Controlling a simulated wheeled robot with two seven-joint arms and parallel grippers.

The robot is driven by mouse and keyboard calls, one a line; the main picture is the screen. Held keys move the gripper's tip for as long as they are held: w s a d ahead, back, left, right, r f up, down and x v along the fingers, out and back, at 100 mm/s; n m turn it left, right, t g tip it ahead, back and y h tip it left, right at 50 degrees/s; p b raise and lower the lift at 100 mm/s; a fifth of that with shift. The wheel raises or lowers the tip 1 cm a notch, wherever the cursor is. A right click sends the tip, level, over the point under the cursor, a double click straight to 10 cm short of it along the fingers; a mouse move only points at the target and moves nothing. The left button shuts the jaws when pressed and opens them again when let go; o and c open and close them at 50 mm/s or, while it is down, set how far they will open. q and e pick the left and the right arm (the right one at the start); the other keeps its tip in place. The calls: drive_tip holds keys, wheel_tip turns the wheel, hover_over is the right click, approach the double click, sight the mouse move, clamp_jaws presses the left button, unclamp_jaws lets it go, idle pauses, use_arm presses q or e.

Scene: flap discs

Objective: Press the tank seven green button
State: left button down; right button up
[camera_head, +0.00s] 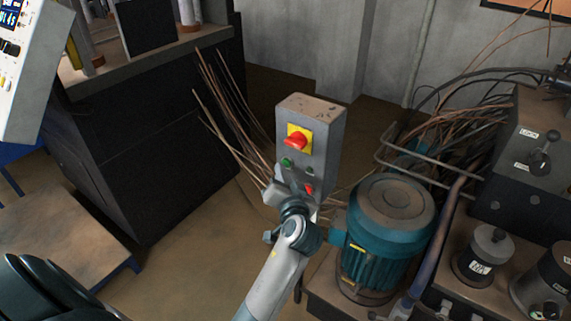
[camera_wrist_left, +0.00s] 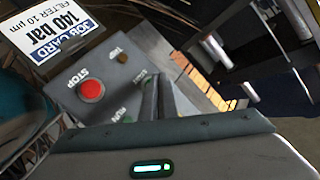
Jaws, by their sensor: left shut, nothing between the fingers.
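A grey control box (camera_head: 318,130) stands upright in the middle of the head view. It bears a red mushroom button (camera_head: 296,141) on a yellow plate, a green button (camera_head: 287,162), a small dark knob and a lower red button (camera_head: 309,188). My left gripper (camera_head: 272,182) is at the box's lower front and hides part of it. In the left wrist view its fingers (camera_wrist_left: 166,90) are shut and empty, beside a panel with a red STOP button (camera_wrist_left: 91,90) and a RUN label (camera_wrist_left: 121,115). No tank seven label is readable, and contact cannot be told. My right gripper is not in view.
A teal motor (camera_head: 372,264) stands right of the arm, and thin rods (camera_head: 228,120) lean left of the box. A dark cabinet (camera_head: 150,130) is at the left. A job card (camera_wrist_left: 45,30) shows above the STOP panel. Machinery with levers (camera_head: 525,160) fills the right.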

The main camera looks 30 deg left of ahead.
use_arm(q)
drive_tip(key=shift+w, duration=0.45)
idle(0.8)
drive_tip(key=shift+s, duration=0.1)
idle(0.3)
drive_tip(key=shift+s, duration=0.75)
drive_tip(key=shift+s, duration=0.1)
drive_tip(key=shift+s+a+p, duration=0.2)
drive_tip(key=shift+s+p, duration=0.6)
drive_tip(key=shift+s, duration=1.65)
